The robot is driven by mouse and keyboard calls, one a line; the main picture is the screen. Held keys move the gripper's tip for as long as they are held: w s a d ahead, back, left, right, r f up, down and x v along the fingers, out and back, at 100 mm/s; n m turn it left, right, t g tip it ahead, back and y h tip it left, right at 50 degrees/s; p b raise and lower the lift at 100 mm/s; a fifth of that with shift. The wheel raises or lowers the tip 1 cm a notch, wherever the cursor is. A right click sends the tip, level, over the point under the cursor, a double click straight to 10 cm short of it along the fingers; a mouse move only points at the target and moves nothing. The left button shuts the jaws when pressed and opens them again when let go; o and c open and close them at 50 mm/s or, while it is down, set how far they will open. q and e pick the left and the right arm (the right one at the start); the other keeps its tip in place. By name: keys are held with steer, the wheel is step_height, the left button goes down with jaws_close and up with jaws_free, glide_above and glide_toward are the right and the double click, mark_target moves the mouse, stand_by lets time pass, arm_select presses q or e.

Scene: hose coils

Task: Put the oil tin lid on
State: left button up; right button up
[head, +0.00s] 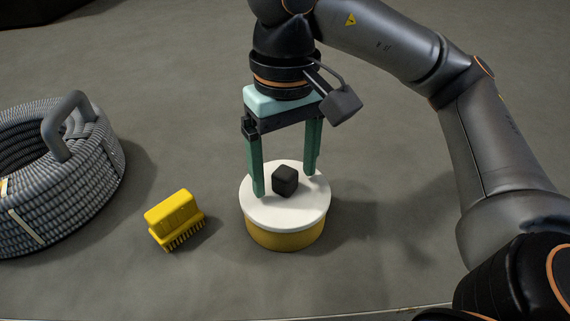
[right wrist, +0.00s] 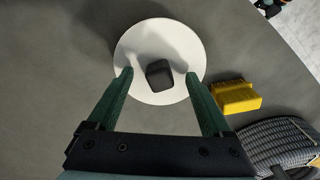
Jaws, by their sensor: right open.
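The oil tin (head: 285,238) is a low, round yellow body standing on the grey floor. Its white round lid (head: 262,212) with a black block knob (head: 285,180) lies on top of the tin, looking level. In the right wrist view the lid (right wrist: 140,50) hides the tin, and the knob (right wrist: 159,73) sits between the fingers. My right gripper (head: 284,183) is open, pointing down, with one green finger on each side of the knob, apart from it. It also shows in the right wrist view (right wrist: 159,88). My left gripper is not in view.
A yellow brush (head: 174,217) lies on the floor left of the tin; it also shows in the right wrist view (right wrist: 237,97). A grey hose coil (head: 95,165) with a handle stands at the far left. The floor behind the tin is clear.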

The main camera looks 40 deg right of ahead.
step_height(320, 180, up, 12)
steer(key=p, duration=0.4)
steer(key=shift+r, duration=0.25)
stand_by(1.4)
